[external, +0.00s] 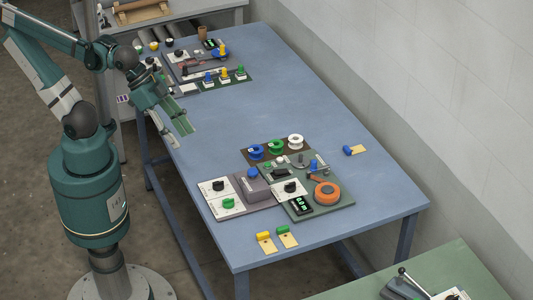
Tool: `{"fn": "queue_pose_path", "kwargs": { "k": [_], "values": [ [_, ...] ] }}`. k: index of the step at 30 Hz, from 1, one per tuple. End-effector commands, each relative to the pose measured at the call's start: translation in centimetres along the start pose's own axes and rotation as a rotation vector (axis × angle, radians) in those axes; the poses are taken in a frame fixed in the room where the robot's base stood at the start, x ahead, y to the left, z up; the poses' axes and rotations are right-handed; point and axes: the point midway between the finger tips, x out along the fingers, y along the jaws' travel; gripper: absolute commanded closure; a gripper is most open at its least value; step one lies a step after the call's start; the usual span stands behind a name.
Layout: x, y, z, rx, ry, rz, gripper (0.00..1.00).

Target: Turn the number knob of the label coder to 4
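Two stations with knobs stand on the blue table, and I cannot read which is the label coder. The near station has a black knob on a white dial plate (218,186), a green knob (228,203) below it, and another black knob (290,187) beside a small lit display (301,206). The far station has a black knob on a white plate (180,53) and a display (212,43). The dial numbers are too small to read. My gripper (187,137) hangs at the table's left edge, fingers apart and empty, touching no knob.
Blue, green and white spools (276,146) and an orange roll (327,192) sit on the near station. Yellow tags lie in front (264,242) and a blue-and-yellow piece (354,150) at right. The table's middle is clear. A wall runs along the right.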

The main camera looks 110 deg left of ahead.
Motion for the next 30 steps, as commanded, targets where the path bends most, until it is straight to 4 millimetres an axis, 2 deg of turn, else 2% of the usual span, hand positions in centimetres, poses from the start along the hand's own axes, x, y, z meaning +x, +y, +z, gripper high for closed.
{"fn": "queue_pose_path", "kwargs": {
  "k": [11,30],
  "values": [
    [2.1,-0.5,-1.6,-0.102,-0.082,-0.011,0.6],
    [7.7,-1.5,-3.5,-0.32,-0.253,-0.056,0.6]
  ]
}}
